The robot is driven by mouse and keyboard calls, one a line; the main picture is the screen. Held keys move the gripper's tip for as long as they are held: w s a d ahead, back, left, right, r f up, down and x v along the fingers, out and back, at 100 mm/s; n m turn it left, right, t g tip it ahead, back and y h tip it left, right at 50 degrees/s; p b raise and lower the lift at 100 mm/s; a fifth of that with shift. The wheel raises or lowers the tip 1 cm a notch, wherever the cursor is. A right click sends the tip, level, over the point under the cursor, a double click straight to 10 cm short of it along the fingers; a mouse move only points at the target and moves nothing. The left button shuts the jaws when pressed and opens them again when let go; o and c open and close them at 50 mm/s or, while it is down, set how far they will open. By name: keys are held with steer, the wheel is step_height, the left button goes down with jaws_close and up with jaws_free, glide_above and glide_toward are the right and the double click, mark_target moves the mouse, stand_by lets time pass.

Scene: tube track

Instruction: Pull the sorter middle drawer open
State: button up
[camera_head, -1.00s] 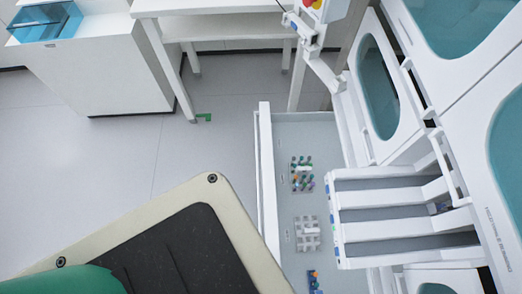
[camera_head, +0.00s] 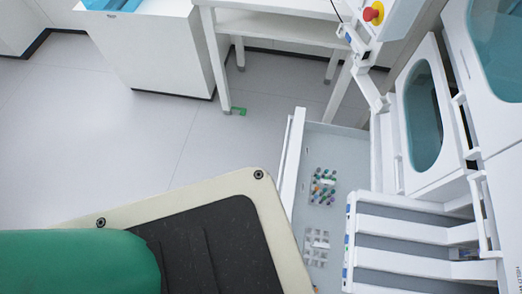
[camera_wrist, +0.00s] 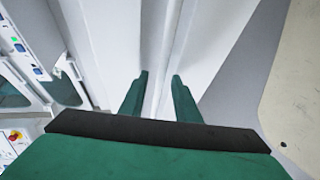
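The sorter drawer (camera_head: 342,152) stands pulled out of the white sorter in the head view, with its long white front panel (camera_head: 291,165) on the left side. Its near end is hidden behind my own dark-topped base. In the wrist view my gripper (camera_wrist: 160,78) has its two green fingers close together on either side of a narrow white upright strip, which looks like part of the drawer front. The fingers appear shut on it, though the contact itself is hard to see. The head view does not show the fingers; a green part of my arm fills the lower left.
Inside the drawer lie a rack of coloured tubes (camera_head: 323,187) and a pale rack (camera_head: 316,246). White slotted shelves (camera_head: 415,230) and a teal-windowed door (camera_head: 424,117) are on the right. A white table (camera_head: 275,25) stands behind. The grey floor (camera_head: 150,135) left of the drawer is clear.

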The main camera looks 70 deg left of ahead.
steer(key=v, duration=1)
stand_by(0.5)
